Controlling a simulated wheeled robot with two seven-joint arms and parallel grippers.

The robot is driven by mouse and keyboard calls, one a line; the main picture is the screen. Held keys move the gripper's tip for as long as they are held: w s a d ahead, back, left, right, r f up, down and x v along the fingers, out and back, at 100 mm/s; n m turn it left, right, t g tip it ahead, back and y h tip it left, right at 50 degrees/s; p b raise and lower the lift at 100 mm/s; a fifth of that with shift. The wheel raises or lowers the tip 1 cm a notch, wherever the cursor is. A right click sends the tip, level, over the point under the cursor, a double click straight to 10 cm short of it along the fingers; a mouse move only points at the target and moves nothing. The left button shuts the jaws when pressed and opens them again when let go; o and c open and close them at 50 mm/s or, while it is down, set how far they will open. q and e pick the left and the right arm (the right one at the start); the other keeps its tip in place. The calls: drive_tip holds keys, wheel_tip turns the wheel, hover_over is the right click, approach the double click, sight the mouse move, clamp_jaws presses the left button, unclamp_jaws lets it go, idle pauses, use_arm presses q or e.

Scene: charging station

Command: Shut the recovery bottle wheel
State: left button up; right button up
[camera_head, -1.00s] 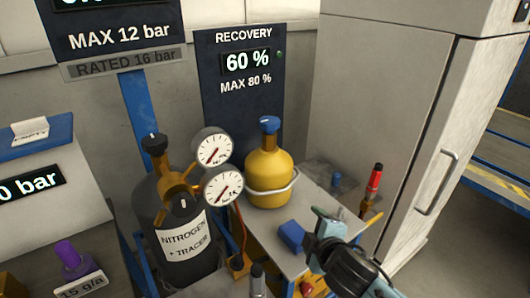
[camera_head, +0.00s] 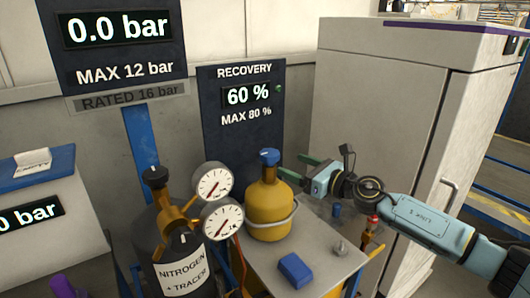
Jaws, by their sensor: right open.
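The yellow recovery bottle (camera_head: 268,213) stands upright on a grey table, inside a light ring. Its blue wheel (camera_head: 269,157) sits on top of the neck. My right gripper (camera_head: 296,167) reaches in from the right at about the wheel's height. Its green fingers are open and point left toward the wheel, with nothing between them. The nearer fingertip is close to the wheel's right side; I cannot tell whether it touches. My left gripper is not in view.
A black nitrogen bottle (camera_head: 178,250) with two gauges (camera_head: 222,221) stands left of the recovery bottle. A blue block (camera_head: 295,270) lies on the table (camera_head: 262,262) in front. The recovery display (camera_head: 248,95) reads 60 %. A tall grey cabinet (camera_head: 383,110) stands behind my right arm.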

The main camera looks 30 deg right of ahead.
sight(265, 150)
drive_tip(key=x, duration=1.1)
drive_tip(key=shift+w+a, duration=0.1)
drive_tip(key=shift+c, duration=0.3)
drive_tip(key=shift+p, duration=0.35)
drive_tip(key=c, duration=0.9)
